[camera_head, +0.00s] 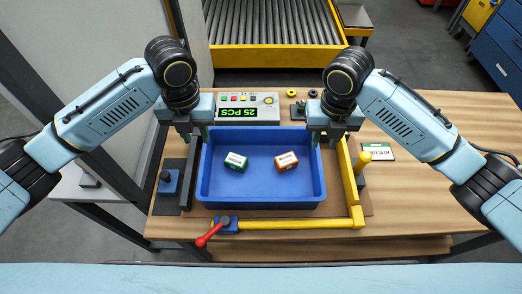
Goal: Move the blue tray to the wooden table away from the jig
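The blue tray (262,187) sits on the wooden table (432,200), inside the jig. It holds a green-and-white box (236,161) and an orange-and-white box (286,161). The jig has a yellow bar along the front (300,224), a yellow bar on the right (350,175) and a dark rail on the left (189,175). My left gripper (196,138) is at the tray's back left corner. My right gripper (325,138) is at its back right corner. Both point down at the rim; whether the fingers are open or closed on it is unclear.
A red-handled clamp (209,234) is at the jig's front left. A counter box reading 25 PCS (240,110) stands behind the tray. A yellow knob post (365,157) and a label card (378,151) are right of the jig. The table's right side is clear. A roller conveyor (270,25) lies beyond.

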